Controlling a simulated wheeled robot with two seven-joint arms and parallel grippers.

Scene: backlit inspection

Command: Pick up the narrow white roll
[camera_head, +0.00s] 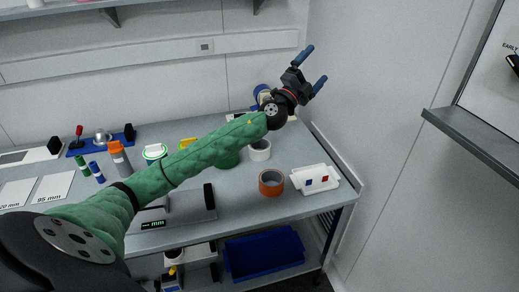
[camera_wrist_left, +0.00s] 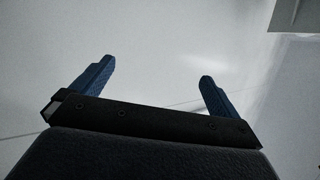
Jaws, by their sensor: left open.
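A white roll (camera_head: 260,150) stands on the grey bench, right of the green object and partly close behind my left forearm. A white disc with a green rim (camera_head: 155,152) lies further left; I cannot tell whether it is a roll. My left gripper (camera_head: 313,70) is raised in the air at the right end of the bench, above and to the right of the white roll. Its two blue fingers are spread and empty. The fingers also show in the left wrist view (camera_wrist_left: 156,72), with only pale wall behind them. My right gripper is not in view.
An orange-capped bottle (camera_head: 118,157) and blue and green cylinders stand left. A blue crate (camera_head: 262,252) is below. A wall closes the right side.

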